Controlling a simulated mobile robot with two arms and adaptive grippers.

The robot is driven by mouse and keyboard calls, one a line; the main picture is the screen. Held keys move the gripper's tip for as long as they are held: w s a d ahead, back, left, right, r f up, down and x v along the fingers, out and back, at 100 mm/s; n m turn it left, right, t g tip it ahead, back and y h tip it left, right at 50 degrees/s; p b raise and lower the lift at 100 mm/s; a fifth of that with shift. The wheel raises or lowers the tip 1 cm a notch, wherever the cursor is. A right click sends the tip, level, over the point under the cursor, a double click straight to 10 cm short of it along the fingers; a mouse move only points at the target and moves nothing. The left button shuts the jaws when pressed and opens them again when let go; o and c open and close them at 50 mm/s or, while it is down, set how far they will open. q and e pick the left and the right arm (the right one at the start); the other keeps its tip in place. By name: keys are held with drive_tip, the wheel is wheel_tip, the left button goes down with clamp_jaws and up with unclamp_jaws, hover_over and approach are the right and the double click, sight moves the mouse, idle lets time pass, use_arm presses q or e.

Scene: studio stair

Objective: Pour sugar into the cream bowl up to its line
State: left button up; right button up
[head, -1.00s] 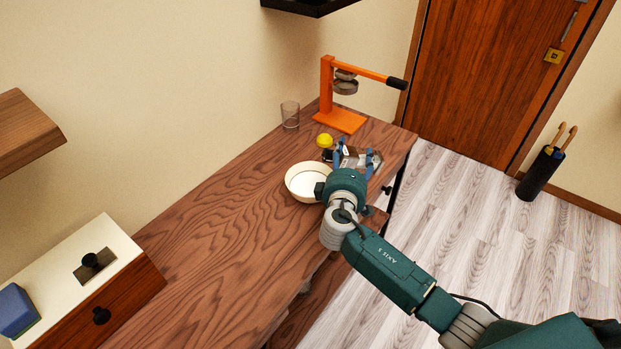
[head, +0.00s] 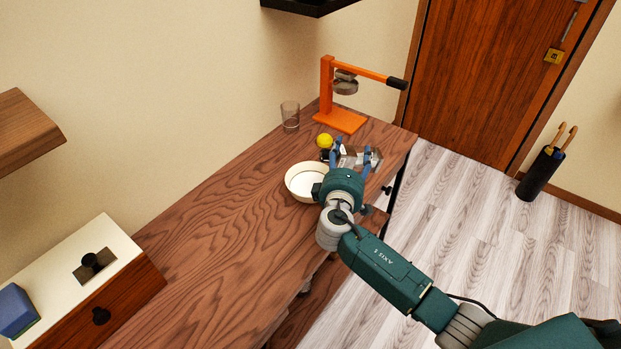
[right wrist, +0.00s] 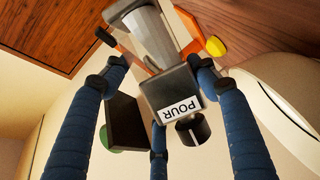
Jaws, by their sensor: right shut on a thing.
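The cream bowl (head: 296,189) stands on the wooden counter, left of my right gripper (head: 354,158). Its pale rim also shows at the right of the right wrist view (right wrist: 283,112). My right gripper is shut on a grey, partly clear container (right wrist: 176,88) with a white POUR label, which reads upside down in the right wrist view. In the head view the container (head: 355,154) is partly hidden between the blue fingers. My left gripper is out of view.
A yellow ball-like thing (head: 324,141) lies behind the bowl. Farther back stand an orange press (head: 342,120) and a clear glass (head: 290,116). A white-topped wooden box (head: 112,250) is at the near left. The counter's middle is bare.

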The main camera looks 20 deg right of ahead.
drive_tip(key=shift+a+r+n+h, duration=0.3)
drive_tip(key=shift+a+r+n, duration=0.05)
drive_tip(key=shift+a+n, duration=0.05)
idle(0.9)
drive_tip(key=shift+f+n+t+b, duration=0.15)
drive_tip(key=shift+n+t+b, duration=0.25)
drive_tip(key=shift+n+b, duration=0.35)
idle(1.8)
drive_tip(key=shift+w+a+f+n+h+b, duration=0.15)
drive_tip(key=shift+f+n+b, duration=0.3)
drive_tip(key=shift+b, duration=0.25)
drive_tip(key=shift+s+a+f+n+h+b, duration=0.15)
drive_tip(key=shift+f+n+b, duration=0.25)
drive_tip(key=shift+b, duration=0.3)
idle(1.0)
drive_tip(key=shift+w+a+r+n+t, duration=0.1)
drive_tip(key=shift+r+n+t, duration=0.2)
drive_tip(key=shift+n+t, duration=0.1)
idle(1.5)
